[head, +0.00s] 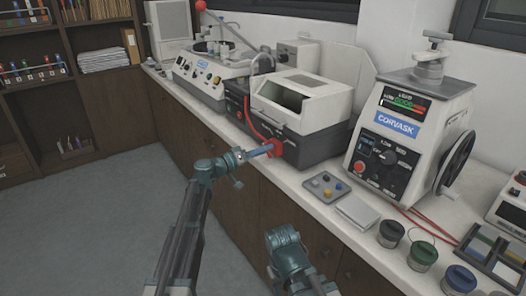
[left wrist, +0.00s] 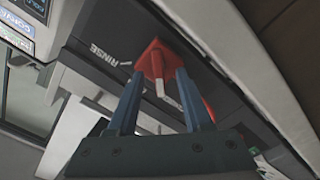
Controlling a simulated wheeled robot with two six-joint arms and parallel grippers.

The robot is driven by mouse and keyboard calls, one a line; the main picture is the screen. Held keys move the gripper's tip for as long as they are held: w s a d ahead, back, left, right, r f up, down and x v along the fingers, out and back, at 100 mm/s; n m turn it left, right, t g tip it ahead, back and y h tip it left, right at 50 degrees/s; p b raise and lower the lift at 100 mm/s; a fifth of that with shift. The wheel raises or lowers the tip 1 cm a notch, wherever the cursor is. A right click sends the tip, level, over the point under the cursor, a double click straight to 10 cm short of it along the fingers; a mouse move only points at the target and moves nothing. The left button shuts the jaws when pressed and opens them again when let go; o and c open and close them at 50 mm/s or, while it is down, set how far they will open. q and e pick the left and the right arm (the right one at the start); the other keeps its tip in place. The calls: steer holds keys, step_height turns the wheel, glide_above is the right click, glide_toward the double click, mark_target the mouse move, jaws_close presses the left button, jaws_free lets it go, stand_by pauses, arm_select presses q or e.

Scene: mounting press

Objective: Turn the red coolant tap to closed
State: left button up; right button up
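The red coolant tap (head: 275,147) sits low on the front of the dark-based machine with a cream hood (head: 301,98). In the left wrist view the tap's red handle (left wrist: 155,60) is beside the printed word RINSE, with a pale pointer or stem below it. My left gripper (head: 268,150) reaches the tap from the left. In the left wrist view its two blue-grey fingers (left wrist: 160,75) are apart, with their tips on either side of the red handle. I cannot tell whether they touch it. My right arm shows at the lower middle of the head view, but no right fingers are visible.
A red hose (head: 250,125) runs close to the tap. The floor left is clear.

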arm_select(q)
steer(key=v, duration=1.4)
steer(key=s+d+f+m+g+y+p, duration=0.1)
steer(key=s+d+f+g+y+p, duration=0.1)
steer(key=s+d+g+p, duration=0.4)
steer(key=s+d+f+m+g+y+p, duration=0.2)
steer(key=s+d+y+p, duration=0.15)
steer(key=s+d, duration=0.5)
steer(key=s+a+g+y+p, duration=0.1)
steer(key=s+a+y+p, duration=0.1)
steer(key=s, duration=0.3)
steer(key=s+a+r+g+y+p, duration=0.1)
steer(key=s+a+y+p, duration=0.2)
steer(key=s+y+p, duration=0.1)
steer(key=s+a+n+g+y+p, duration=0.1)
steer(key=s+a+y+p, duration=0.2)
steer(key=s, duration=0.4)
steer(key=shift+s+r+y+p, duration=0.2)
steer(key=shift+s+y+p, duration=0.15)
steer(key=shift+y, duration=0.4)
steer(key=shift+a, duration=0.2)
